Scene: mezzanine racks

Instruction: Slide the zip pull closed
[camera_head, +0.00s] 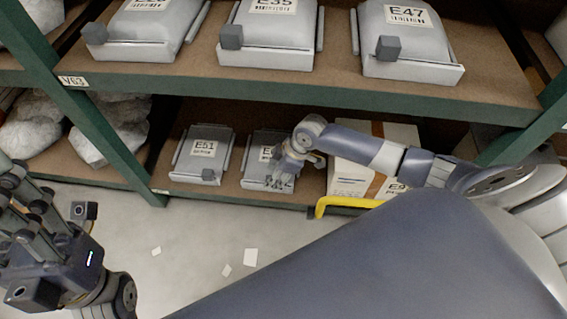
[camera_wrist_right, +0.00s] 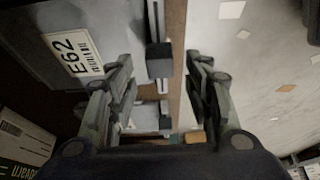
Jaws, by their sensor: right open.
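The grey pouch labelled E62 (camera_wrist_right: 100,25) lies on the lower shelf; in the head view this pouch (camera_head: 257,168) is partly hidden behind my right gripper (camera_head: 283,182). In the right wrist view, a dark block-shaped zip pull (camera_wrist_right: 158,60) sits at the pouch's edge, in line with the gap between the fingers of my right gripper (camera_wrist_right: 161,64). The gripper is open, with nothing clamped; whether a finger touches the pull is unclear. My left gripper (camera_head: 28,195) is at the far left, away from the shelf; its fingers are partly cut off.
Pouch E51 (camera_head: 200,160) lies left of E62, and a cardboard box (camera_head: 352,165) stands to the right. A yellow bar (camera_head: 345,202) is at the shelf front. The upper shelf edge (camera_head: 290,88) hangs above my right arm. Paper scraps (camera_head: 250,257) lie on the open floor.

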